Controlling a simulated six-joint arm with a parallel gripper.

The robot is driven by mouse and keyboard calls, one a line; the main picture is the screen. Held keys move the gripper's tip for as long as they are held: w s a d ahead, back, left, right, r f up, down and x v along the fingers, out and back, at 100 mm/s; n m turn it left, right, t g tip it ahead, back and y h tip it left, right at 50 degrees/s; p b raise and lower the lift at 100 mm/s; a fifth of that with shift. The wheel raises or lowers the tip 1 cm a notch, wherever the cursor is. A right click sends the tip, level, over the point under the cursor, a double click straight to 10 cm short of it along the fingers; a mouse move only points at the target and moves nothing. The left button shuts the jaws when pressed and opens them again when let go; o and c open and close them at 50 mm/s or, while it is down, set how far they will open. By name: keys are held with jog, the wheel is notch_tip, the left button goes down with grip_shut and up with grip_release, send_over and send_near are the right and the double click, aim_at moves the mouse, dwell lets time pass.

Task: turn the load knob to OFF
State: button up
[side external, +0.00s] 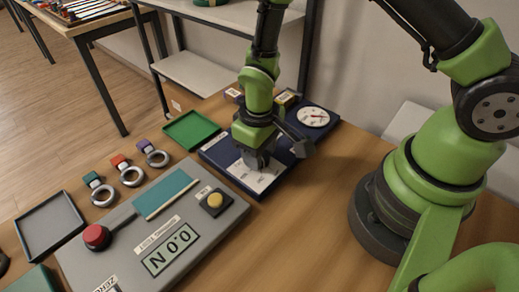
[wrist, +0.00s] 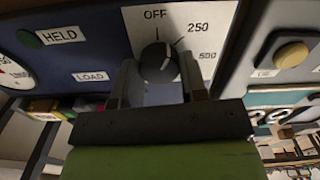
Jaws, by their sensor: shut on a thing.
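The dark load knob (wrist: 156,60) stands on a white scale plate (wrist: 135,22) in the wrist view. The plate is marked OFF at top, 250 at upper right and 500 at right. My gripper (wrist: 160,82) is shut on the knob, with one finger on either side. I cannot tell for certain which mark the knob points to. In the side view my gripper (side external: 257,160) is down on the blue panel (side external: 221,152) and hides the knob.
A round dial (side external: 313,117) sits at the panel's far end. A grey console (side external: 95,262) with a red button (side external: 96,236), a yellow button (side external: 214,200) and a display reading 0.0 N stands in front. A green tray (side external: 191,130) and several tagged rings (side external: 132,176) lie to the left.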

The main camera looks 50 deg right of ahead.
jog(key=n, duration=0.5)
jog(key=shift+a, duration=0.1)
jog(key=shift+n, duration=0.3)
dwell(0.4)
jog(key=o, duration=0.9)
notch_tip(320, 180, up, 10)
notch_tip(320, 180, up, 7)
dwell(0.6)
